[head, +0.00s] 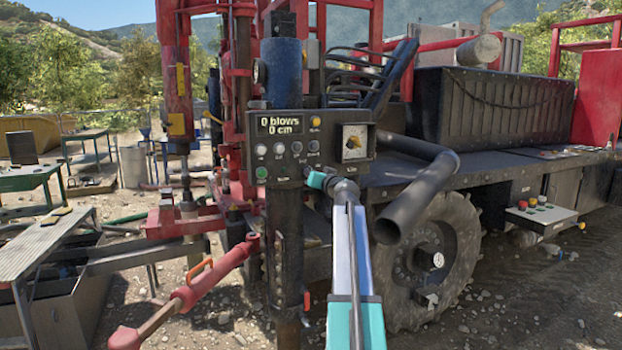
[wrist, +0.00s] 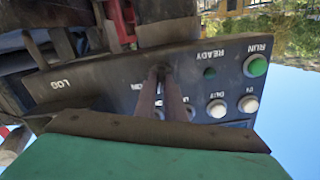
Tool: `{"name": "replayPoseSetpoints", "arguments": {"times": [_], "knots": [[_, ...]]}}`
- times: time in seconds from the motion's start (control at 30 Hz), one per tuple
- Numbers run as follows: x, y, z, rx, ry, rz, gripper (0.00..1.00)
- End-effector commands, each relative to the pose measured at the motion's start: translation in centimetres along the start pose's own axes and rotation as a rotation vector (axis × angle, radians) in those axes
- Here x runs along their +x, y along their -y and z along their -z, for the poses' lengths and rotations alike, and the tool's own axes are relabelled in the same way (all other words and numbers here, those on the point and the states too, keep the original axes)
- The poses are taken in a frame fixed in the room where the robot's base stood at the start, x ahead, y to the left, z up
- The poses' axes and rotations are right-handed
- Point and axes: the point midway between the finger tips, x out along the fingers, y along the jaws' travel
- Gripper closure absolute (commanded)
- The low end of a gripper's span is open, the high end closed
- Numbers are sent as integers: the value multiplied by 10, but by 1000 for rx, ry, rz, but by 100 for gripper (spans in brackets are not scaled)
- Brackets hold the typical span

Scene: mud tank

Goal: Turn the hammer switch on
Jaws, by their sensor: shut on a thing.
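The dark control panel (head: 340,175) in the head view has a display reading 0 blows, 0 cm, with several buttons and knobs. My gripper (head: 315,180) reaches the panel's lower edge, right of the green button (head: 262,173). In the wrist view the panel (wrist: 105,82) appears upside down. My gripper (wrist: 162,72) has its two narrow fingers close together on a small dark switch on the panel face. The fingers hide nearly all of the switch, so its setting cannot be read. Part of an ON label shows beside the fingers.
White buttons (wrist: 217,108) and the green RUN button (wrist: 256,66) sit close to my fingers in the wrist view. A thick dark pipe (head: 420,195) juts out right of my arm. A red lever (head: 215,275) with an orange handle lies lower left. A large tyre (head: 430,265) stands behind.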

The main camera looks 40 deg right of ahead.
Motion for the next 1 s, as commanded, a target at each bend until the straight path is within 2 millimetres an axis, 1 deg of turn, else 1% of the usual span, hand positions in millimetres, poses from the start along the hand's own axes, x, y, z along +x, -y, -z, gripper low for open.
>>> {"name": "replayPoseSetpoints", "arguments": {"times": [0.7, 1.0], "knots": [[1, 2, 4, 646, -4, 3, 100], [1, 1, 4, 849, -5, 3, 100]]}}
